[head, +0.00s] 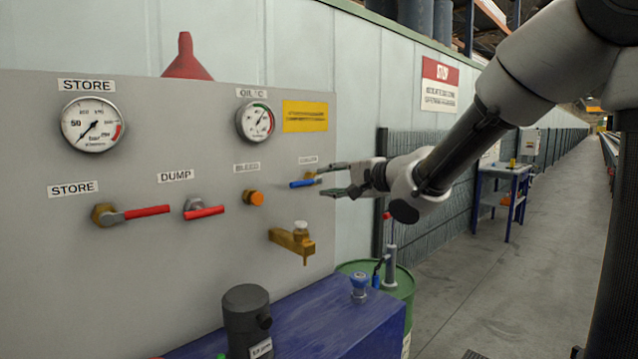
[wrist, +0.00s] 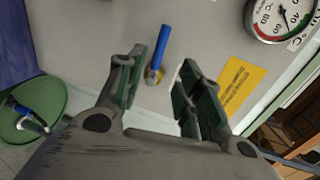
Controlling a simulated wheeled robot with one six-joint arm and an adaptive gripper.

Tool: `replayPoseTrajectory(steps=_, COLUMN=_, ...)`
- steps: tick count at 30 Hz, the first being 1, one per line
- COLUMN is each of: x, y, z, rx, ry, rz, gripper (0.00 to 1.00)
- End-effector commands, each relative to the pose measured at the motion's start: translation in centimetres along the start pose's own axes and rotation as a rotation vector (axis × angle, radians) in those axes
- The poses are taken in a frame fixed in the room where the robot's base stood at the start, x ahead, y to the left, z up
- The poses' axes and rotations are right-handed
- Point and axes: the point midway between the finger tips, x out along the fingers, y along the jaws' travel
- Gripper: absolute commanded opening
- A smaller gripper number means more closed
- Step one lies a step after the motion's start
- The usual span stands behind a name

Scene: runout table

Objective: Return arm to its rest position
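My gripper (head: 325,181) is at the right side of the grey panel (head: 185,275), reached out by my arm. Its fingers are apart, and in the wrist view the open gripper (wrist: 161,88) has nothing clamped between its green pads. A small valve with a blue lever (head: 302,184) is on the panel just in front of the fingertips. In the wrist view the blue lever (wrist: 159,47) lies ahead of the gap between the fingers, closer to the left one. Whether a finger touches it is not clear.
The panel carries gauges (head: 93,124), red levers (head: 148,211) and a brass tap (head: 292,241). A blue cabinet (head: 330,318) and green drum (head: 404,285) stand below. A blue table (head: 502,180) stands farther back. The floor aisle (head: 540,240) at right is clear.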

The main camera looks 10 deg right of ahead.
Motion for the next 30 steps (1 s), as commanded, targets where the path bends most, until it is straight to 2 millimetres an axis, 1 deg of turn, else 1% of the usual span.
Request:
replayPoseTrajectory(steps=1, x=-0.4, y=0.0, z=0.0, rx=0.0, ry=0.001, rz=0.0, gripper=0.36)
replayPoseTrajectory(steps=4, x=-0.9, y=0.0, z=0.0, rx=-0.001, ry=0.0, rz=0.001, gripper=0.36)
replayPoseTrajectory(steps=12, x=-0.9, y=0.0, z=0.0, rx=-0.002, ry=-0.001, rz=0.001, gripper=0.36)
replayPoseTrajectory(steps=15, x=-0.9, y=0.1, z=0.0, rx=-0.051, ry=0.001, rz=0.004, gripper=0.36)
replayPoseTrajectory(steps=17, x=-0.9, y=0.8, z=-0.4, rx=-0.133, ry=0.016, rz=0.033, gripper=0.36)
replayPoseTrajectory(steps=20, x=-1.5, y=3.9, z=-2.6, rx=-0.346, ry=0.079, rz=0.169, gripper=0.36)
replayPoseTrajectory(steps=21, x=-2.1, y=5.9, z=-3.8, rx=-0.444, ry=0.105, rz=0.259, gripper=0.36)
replayPoseTrajectory(steps=23, x=-3.9, y=9.0, z=-5.6, rx=-0.594, ry=0.124, rz=0.416, gripper=0.36)
replayPoseTrajectory(steps=24, x=-5.7, y=10.8, z=-6.5, rx=-0.688, ry=0.122, rz=0.523, gripper=0.36)
replayPoseTrajectory(steps=25, x=-7.3, y=12.0, z=-7.1, rx=-0.753, ry=0.112, rz=0.605, gripper=0.36)
replayPoseTrajectory(steps=26, x=-9.1, y=13.1, z=-7.6, rx=-0.811, ry=0.094, rz=0.685, gripper=0.36)
replayPoseTrajectory(steps=27, x=-11.8, y=14.5, z=-8.0, rx=-0.88, ry=0.056, rz=0.791, gripper=0.36)
replayPoseTrajectory(steps=28, x=-13.9, y=15.5, z=-8.0, rx=-0.923, ry=0.017, rz=0.866, gripper=0.36)
replayPoseTrajectory(steps=29, x=-16.1, y=16.4, z=-7.9, rx=-0.961, ry=-0.031, rz=0.935, gripper=0.36)
replayPoseTrajectory(steps=30, x=-19.2, y=17.5, z=-7.4, rx=-0.999, ry=-0.106, rz=1.017, gripper=0.36)
